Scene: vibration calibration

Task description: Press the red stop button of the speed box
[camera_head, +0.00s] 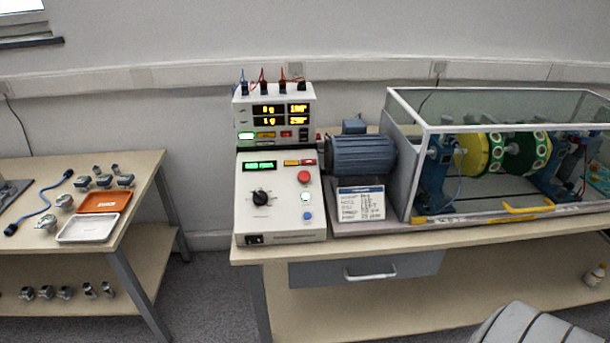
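The speed box (280,213) is a white sloped console standing at the left end of the main bench. Its front carries a red button (304,177), a black knob (260,197), a lit white-green button (305,197) and a blue button (307,216). A green display and small orange and red labels sit along its top. Nothing covers the red button.
A measuring unit (275,115) with lit displays stands behind the speed box. A blue motor (362,155) and a glass-walled case (400,205) stand to the right. A side table (140,180) at left holds trays and metal parts. Floor shows between the tables.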

